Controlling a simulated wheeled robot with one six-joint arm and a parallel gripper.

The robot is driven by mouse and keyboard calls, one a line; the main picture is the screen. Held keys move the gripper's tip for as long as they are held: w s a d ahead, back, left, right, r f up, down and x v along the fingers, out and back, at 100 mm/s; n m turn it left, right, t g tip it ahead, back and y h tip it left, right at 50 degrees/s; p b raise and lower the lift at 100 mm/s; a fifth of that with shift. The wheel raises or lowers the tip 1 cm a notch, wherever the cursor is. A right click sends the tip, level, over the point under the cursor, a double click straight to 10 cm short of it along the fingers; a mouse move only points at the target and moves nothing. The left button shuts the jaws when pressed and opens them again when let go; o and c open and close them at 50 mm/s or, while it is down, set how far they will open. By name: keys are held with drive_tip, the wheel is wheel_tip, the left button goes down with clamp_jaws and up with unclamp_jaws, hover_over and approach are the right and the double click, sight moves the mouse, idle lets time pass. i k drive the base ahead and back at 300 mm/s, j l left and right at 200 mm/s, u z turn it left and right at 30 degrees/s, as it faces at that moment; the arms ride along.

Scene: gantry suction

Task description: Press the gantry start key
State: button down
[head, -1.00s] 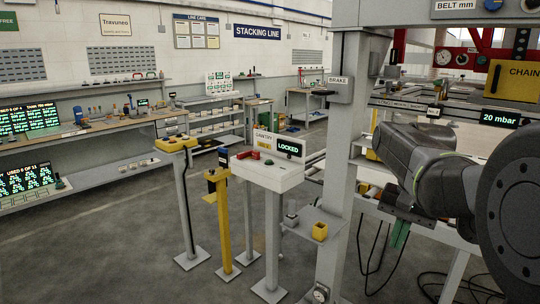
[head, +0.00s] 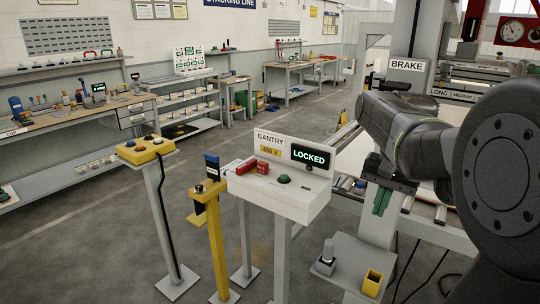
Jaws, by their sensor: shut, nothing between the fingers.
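A red block-like part (head: 246,167) lies to the left of that key. My gripper (head: 381,208) has green fingers, points down and is shut and empty. It appears right of the console, apart from it.
A yellow button box (head: 145,150) stands on a grey post at left. A yellow post (head: 217,243) with a dark knob and blue part stands beside the console. Open floor lies at left.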

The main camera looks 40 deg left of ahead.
sight(282, 177)
drive_tip(key=i+j, duration=0.1)
drive_tip(key=j, duration=0.45)
drive_tip(key=i+j, duration=0.15)
drive_tip(key=j, duration=0.4)
drive_tip(key=i+j+z, duration=0.1)
drive_tip(key=j, duration=0.45)
drive_tip(key=i+j, duration=0.1)
drive_tip(key=j, duration=0.45)
